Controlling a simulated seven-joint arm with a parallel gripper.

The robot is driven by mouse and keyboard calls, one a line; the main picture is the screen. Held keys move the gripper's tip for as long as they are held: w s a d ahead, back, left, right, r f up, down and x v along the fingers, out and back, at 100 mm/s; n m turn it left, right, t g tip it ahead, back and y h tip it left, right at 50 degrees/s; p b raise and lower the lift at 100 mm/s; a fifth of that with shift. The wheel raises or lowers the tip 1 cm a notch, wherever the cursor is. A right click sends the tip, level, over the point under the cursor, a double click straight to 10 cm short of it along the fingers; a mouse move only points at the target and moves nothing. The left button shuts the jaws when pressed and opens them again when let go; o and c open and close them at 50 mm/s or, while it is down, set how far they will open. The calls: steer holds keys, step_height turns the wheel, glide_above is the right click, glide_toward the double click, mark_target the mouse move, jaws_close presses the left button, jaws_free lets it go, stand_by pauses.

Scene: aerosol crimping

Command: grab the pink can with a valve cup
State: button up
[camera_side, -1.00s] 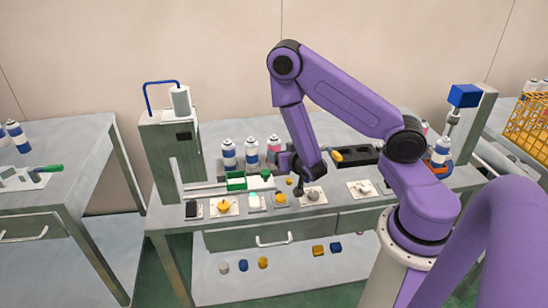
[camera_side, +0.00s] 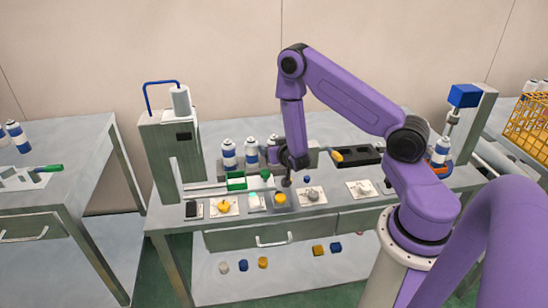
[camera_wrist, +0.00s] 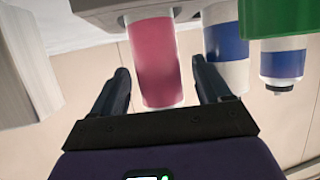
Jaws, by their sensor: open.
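The pink can (camera_wrist: 155,60) stands between the two fingers of my open gripper (camera_wrist: 162,68) in the wrist view, with a gap on each side. In the side view, the can (camera_side: 272,141) is at the right end of a row of cans, and my gripper (camera_side: 284,163) hides most of it. I cannot tell whether a valve cup sits on it.
Two blue-and-white cans (camera_side: 229,152) (camera_side: 251,152) stand just left of the pink can. Fixtures with a yellow knob (camera_side: 281,198) and grey parts line the bench front. A black tray (camera_side: 358,155) lies right.

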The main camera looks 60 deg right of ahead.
steer(key=shift+w+d+f, duration=0.15)
steer(key=shift+w+d, duration=0.05)
steer(key=shift+w, duration=0.05)
steer(key=c, duration=1)
steer(key=shift+c, duration=0.7)
